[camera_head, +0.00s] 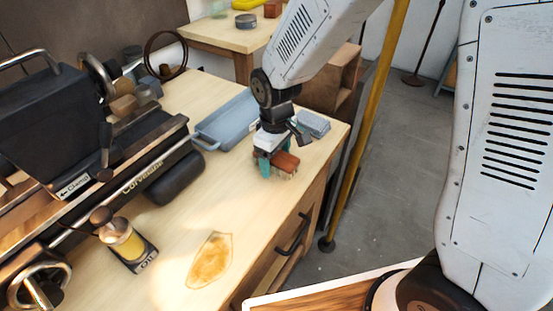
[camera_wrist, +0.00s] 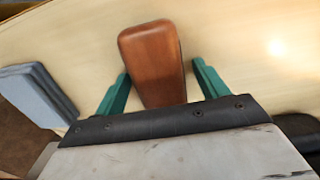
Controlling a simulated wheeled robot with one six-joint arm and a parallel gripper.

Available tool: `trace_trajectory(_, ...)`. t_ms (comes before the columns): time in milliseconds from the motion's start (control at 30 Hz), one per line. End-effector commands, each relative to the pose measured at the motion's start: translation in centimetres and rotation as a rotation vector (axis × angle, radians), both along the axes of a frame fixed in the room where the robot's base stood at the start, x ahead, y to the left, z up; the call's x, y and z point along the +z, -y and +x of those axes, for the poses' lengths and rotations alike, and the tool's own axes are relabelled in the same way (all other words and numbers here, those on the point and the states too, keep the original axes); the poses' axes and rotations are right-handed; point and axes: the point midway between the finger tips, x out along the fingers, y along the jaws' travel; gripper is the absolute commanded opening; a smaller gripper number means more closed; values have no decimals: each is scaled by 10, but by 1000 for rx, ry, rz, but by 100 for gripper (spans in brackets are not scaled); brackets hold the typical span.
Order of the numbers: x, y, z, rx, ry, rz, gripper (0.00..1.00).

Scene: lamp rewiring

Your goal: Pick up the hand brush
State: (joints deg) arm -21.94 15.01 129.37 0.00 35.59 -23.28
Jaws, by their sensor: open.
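The hand brush (camera_head: 284,163) lies on the wooden workbench near its right edge, with a reddish-brown wooden back and pale bristles. My gripper (camera_head: 269,170) is down at the brush, its teal fingers beside it. In the wrist view, the brush's brown back (camera_wrist: 152,62) lies between the two open teal fingers of my gripper (camera_wrist: 160,85). A gap shows between the right finger and the brush. The left finger is very close to it, and I cannot tell whether they touch. The brush's near end is hidden by the gripper body.
A blue-grey tray (camera_head: 226,122) and a grey folded cloth or block (camera_head: 314,124) lie behind my gripper. A lathe (camera_head: 100,150) fills the left, with an oil can (camera_head: 127,246) in front. A brown stain (camera_head: 210,261) marks the bench. A yellow pole (camera_head: 365,125) stands off the right edge.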

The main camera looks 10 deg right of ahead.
Motion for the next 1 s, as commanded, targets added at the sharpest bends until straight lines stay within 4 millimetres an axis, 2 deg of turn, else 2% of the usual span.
trace_trajectory(33, 0, 0, 0, 0, 0, 0, 73)
trace_trajectory(67, 0, 0, 0, 0, 0, 0, 67)
trace_trajectory(200, 0, 0, 0, 0, 0, 0, 28)
trace_trajectory(233, 0, 0, 0, 0, 0, 0, 21)
trace_trajectory(633, 5, 0, 0, 0, 0, 0, 22)
trace_trajectory(767, 17, 0, 1, 0, 3, 1, 22)
trace_trajectory(900, 38, 0, 1, 0, 4, 1, 22)
trace_trajectory(1000, 39, -3, -21, 4, 0, 0, 22)
